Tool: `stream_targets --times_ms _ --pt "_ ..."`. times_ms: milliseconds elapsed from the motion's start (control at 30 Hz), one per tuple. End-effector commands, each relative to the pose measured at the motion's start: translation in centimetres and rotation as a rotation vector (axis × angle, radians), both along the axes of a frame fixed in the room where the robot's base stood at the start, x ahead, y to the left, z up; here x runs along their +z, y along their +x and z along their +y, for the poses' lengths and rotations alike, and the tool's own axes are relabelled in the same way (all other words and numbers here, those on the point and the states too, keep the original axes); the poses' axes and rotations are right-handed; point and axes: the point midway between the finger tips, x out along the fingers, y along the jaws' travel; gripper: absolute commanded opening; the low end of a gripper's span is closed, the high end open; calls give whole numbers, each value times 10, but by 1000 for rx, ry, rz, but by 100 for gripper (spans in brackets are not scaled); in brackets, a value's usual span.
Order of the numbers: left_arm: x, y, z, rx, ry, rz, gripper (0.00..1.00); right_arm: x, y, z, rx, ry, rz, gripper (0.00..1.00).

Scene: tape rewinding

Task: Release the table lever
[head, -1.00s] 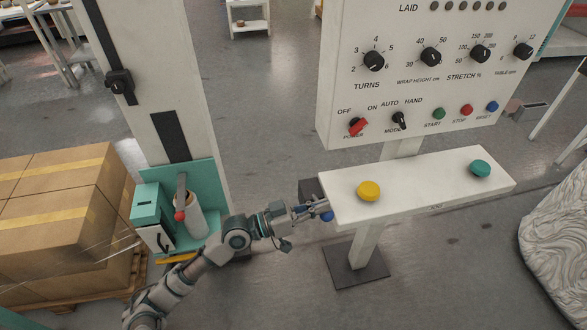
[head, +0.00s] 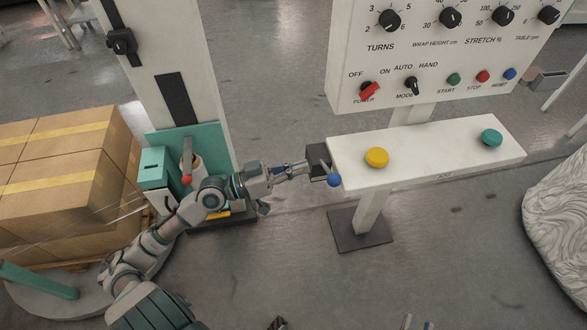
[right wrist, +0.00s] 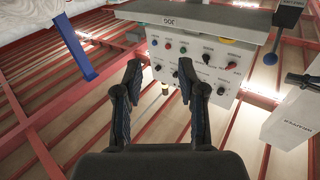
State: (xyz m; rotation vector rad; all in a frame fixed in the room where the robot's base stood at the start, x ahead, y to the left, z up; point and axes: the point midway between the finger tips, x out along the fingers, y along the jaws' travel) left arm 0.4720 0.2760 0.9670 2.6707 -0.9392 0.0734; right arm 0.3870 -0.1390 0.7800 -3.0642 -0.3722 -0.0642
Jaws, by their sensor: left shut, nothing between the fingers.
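A lever with a blue knob (head: 334,180) stands at the left end of the white button shelf (head: 440,165), beside a dark box (head: 318,158). My left gripper (head: 304,168) is shut and empty, just left of the lever and close to the dark box. I cannot tell whether it touches either. My right gripper (right wrist: 158,72) is open in the right wrist view, with nothing between its fingers. That view shows the control panel (right wrist: 205,60) upside down beyond the fingers.
The shelf bears a yellow button (head: 377,157) and a teal button (head: 491,138). Another lever, with a red knob (head: 187,180), is by the mast at left. Boxes (head: 60,170) stand on a pallet. A wrapped load (head: 560,220) is at right. Floor before the shelf is clear.

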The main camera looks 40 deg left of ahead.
Motion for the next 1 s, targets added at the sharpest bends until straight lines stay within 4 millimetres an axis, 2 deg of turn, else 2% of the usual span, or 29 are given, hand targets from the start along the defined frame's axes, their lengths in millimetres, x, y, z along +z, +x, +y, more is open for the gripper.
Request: stream_targets --times_ms 100,300,833,933,1000 --pt "-4 -9 8 2 -3 3 0 8 0 2 0 19 -63 40" --pt "-2 -16 13 1 -1 -1 0 16 0 3 0 32 -110 40" --pt "-3 -15 13 3 -2 -2 0 16 1 3 0 32 -108 40" --pt "-17 -13 11 29 -1 9 0 16 -1 2 1 32 -108 40" --pt "-41 -11 8 73 6 22 0 16 -1 2 1 32 -108 40"
